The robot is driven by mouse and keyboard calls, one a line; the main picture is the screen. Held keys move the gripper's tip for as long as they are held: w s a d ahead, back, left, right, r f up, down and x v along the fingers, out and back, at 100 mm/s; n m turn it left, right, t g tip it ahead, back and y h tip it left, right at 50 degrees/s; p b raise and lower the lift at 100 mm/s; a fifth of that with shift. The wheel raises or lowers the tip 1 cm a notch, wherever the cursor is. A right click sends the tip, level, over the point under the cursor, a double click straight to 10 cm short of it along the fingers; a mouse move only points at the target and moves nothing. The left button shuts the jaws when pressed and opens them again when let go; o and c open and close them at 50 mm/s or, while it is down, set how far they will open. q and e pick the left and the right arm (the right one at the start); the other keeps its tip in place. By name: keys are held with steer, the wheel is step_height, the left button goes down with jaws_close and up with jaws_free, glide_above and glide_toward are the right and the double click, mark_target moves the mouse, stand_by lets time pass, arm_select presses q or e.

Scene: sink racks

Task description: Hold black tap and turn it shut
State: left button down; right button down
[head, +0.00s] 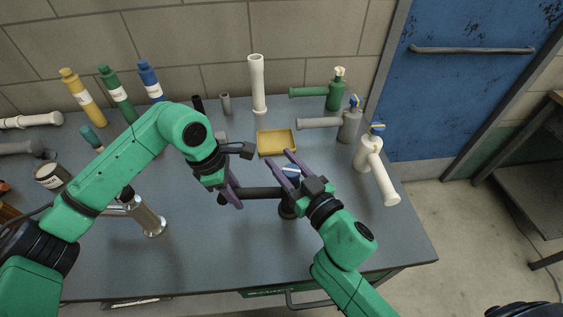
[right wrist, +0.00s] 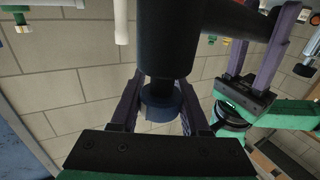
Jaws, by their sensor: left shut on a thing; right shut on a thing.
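The black tap (head: 262,193) stands upright on the grey worktop near its middle, with its spout pointing left. My left gripper (head: 232,190) is shut on the spout near its free end; its fingers also show around the spout in the right wrist view (right wrist: 262,50). My right gripper (head: 284,164) is at the top of the tap, shut on its blue and white handle (head: 291,171). In the right wrist view the tap's dark body (right wrist: 167,40) and rounded blue-grey top (right wrist: 160,103) lie between the right fingers. The right arm partly hides the tap's base.
A yellow tray (head: 263,143) lies just behind the tap. Green (head: 334,95), grey (head: 348,125) and white (head: 368,153) taps stand at the right. A metal tap (head: 147,217) stands front left. Several bottles (head: 82,95) line the back left. The front worktop is clear.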

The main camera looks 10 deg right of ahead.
mark_target(295, 179)
steer(key=shift+w+d+m+t+h, duration=0.15)
steer(key=shift+m+t+h, duration=0.45)
steer(key=shift+m+h, duration=0.6)
steer(key=shift+d, duration=0.1)
steer(key=shift+c, duration=1.9)
jaws_free()
steer(key=v, duration=0.6)
steer(key=shift+s, duration=0.35)
steer(key=shift+s+d, duration=0.15)
steer(key=shift+s, duration=0.3)
